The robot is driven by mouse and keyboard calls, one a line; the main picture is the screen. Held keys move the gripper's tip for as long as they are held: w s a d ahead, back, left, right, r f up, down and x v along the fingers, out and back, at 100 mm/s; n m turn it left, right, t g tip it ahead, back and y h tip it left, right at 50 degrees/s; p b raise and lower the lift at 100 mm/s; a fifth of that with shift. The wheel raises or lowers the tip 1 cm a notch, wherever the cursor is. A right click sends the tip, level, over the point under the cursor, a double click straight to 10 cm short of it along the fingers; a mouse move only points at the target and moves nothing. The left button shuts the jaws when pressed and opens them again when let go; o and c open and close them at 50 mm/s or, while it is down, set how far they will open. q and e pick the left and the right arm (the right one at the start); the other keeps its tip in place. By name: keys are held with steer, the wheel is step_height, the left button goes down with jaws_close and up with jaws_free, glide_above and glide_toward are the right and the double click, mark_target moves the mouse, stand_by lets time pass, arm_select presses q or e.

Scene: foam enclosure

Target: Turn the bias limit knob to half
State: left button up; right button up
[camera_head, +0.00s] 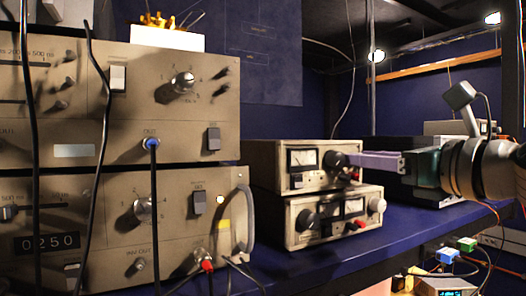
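Two small beige instruments with meters are stacked on the blue shelf: an upper unit (303,157) and a lower unit (297,233). The upper unit has a dark round knob (334,159) right of its meter. The labels are too small to read, so I cannot tell which is the bias limit knob. Contact and finger spacing are unclear. My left gripper is not in view.
Large beige instruments (195,225) with knobs and hanging cables fill the left. A grey handle (246,226) sticks out beside the small units. A dark box (398,181) stands behind my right arm. The blue shelf (345,255) is clear in front of the small units.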

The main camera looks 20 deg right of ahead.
steer(key=shift+w, duration=0.1)
steer(key=shift+c, duration=0.4)
jaws_close()
steer(key=shift+f, duration=0.1)
steer(key=shift+m+b, duration=4.3)
steer(key=shift+m, duration=2.4)
